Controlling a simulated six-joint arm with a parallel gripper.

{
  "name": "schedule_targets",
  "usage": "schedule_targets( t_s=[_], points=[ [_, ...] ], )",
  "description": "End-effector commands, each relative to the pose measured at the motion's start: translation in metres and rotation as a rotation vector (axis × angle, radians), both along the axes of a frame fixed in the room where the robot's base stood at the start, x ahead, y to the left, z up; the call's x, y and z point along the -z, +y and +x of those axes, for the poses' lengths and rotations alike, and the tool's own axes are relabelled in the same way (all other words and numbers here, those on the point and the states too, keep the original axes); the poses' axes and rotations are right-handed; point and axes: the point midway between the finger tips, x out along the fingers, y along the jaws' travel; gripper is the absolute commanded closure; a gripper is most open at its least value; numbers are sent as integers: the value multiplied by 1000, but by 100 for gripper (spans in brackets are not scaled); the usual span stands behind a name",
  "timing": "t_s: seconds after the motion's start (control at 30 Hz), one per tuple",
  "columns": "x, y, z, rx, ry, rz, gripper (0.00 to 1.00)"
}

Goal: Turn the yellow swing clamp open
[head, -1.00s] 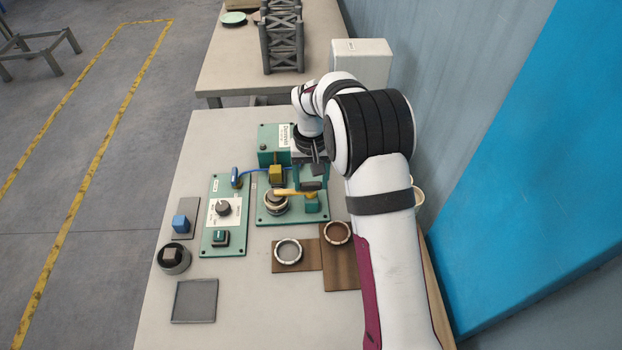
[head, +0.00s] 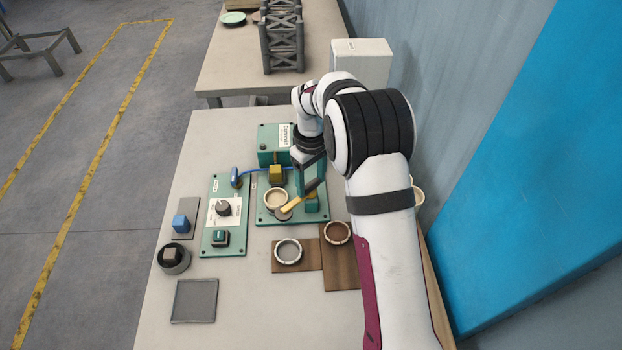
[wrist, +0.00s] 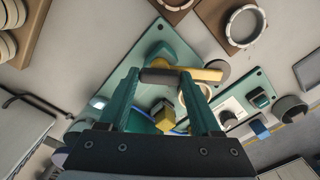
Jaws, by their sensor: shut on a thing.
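The yellow swing clamp (head: 295,203) stands on the green base plate (head: 262,219), its arm slanting toward the picture's lower left. Its grey disc-shaped end (head: 282,213) is beside the front rim of the round cream cup (head: 275,197); any overlap is hard to tell. In the wrist view, the yellow arm (wrist: 205,75) and its dark handle (wrist: 160,76) cross between my teal fingers. My gripper (wrist: 158,78) is shut on that handle. It also shows in the head view (head: 311,181), where the arm partly hides it.
A yellow block (head: 275,173) stands behind the cup. A green panel with a dark knob (head: 223,208) lies to the left. Two brown boards with rings (head: 289,251) (head: 337,233) lie in front. An empty grey tray (head: 194,301) is at front left.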

Motion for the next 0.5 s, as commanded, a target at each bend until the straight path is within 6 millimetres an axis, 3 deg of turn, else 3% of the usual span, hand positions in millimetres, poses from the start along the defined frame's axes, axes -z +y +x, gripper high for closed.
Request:
schedule_targets(
  t_s=[0.5],
  points=[
    [-1, 0, 0, -483, -2, 1, 100]
  ],
)
